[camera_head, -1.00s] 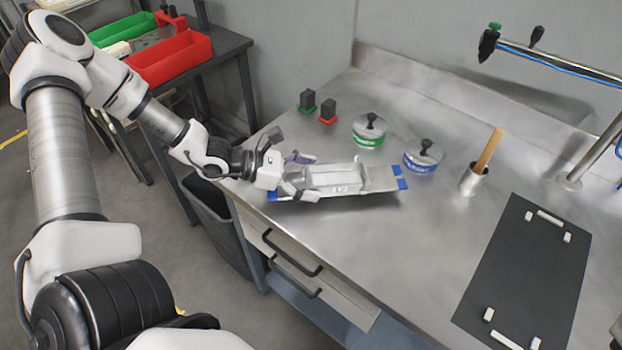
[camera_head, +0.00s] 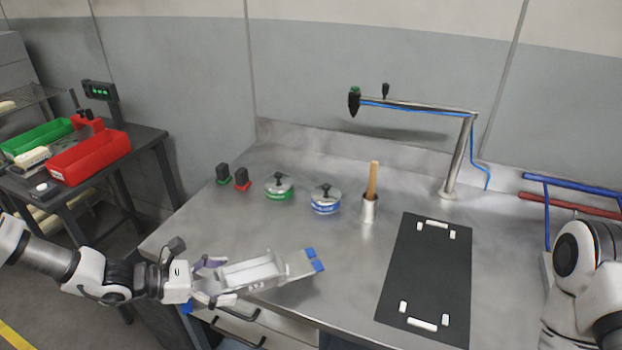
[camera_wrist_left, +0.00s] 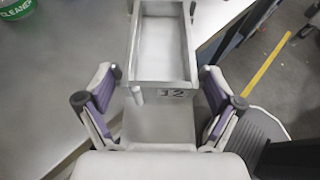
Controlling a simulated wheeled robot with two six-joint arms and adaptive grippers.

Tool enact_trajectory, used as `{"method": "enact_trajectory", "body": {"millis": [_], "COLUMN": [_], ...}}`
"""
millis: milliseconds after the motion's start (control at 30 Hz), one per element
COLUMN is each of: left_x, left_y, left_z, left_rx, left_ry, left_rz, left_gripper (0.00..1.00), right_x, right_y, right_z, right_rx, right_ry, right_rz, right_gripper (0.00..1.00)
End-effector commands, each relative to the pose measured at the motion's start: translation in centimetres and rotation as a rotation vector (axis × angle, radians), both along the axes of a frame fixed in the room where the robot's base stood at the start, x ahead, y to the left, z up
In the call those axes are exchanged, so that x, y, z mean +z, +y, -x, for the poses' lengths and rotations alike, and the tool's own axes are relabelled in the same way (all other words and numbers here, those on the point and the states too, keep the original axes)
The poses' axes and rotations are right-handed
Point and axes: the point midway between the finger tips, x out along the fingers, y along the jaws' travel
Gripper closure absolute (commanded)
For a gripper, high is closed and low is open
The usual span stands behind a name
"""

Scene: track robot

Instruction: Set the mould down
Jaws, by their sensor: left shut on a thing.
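The mould (camera_head: 252,272) is a pale grey open box on a longer plate with blue corners. It lies over the bench's front left part, and a "12" mark (camera_wrist_left: 172,94) shows on its near end in the left wrist view. My left gripper (camera_head: 213,283) is shut on the mould's near end, with one purple-padded finger on each side in the left wrist view (camera_wrist_left: 158,100). I cannot tell whether the mould touches the bench. A black mat (camera_head: 428,275) with white corner and end blocks lies bare to its right. My right gripper is out of view.
A green-labelled tin (camera_head: 279,188), a blue-labelled tin (camera_head: 325,202) and a cup with a wooden handle (camera_head: 369,208) stand behind the mould. Two small dark blocks (camera_head: 232,177) stand left of them. A jointed post (camera_head: 458,160) rises behind the mat. Steel between mould and mat is clear.

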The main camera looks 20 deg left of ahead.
Motion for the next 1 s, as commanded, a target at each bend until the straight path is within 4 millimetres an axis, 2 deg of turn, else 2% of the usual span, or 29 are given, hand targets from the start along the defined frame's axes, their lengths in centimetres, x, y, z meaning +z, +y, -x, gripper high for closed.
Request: {"method": "enact_trajectory", "body": {"millis": [167, 367, 500, 600, 867, 1000], "left_x": [0.2, 0.4, -0.2, -0.7, -0.8, -0.4], "left_y": [-1.2, -5.8, -9.0, -10.2, -10.7, -11.4], "left_z": [0.1, 0.3, 0.4, 0.5, 0.5, 1.3], "left_rx": [-0.019, -0.054, -0.052, -0.043, -0.041, -0.106], "left_ry": [0.003, 0.012, 0.009, 0.004, -0.002, -0.004], "left_rz": [0.007, 0.026, 0.018, 0.007, 0.001, 0.000], "left_gripper": [0.75, 0.75, 0.75, 0.75, 0.75, 0.75], "right_x": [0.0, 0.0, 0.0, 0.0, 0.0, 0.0], "right_y": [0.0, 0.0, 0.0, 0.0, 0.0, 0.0], "right_z": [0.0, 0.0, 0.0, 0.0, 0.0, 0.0], "right_rx": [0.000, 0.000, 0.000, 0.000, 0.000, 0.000], "right_ry": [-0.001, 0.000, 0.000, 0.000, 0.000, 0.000], "right_rz": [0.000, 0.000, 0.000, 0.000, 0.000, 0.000], "right_gripper": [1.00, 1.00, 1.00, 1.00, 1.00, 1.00]}}
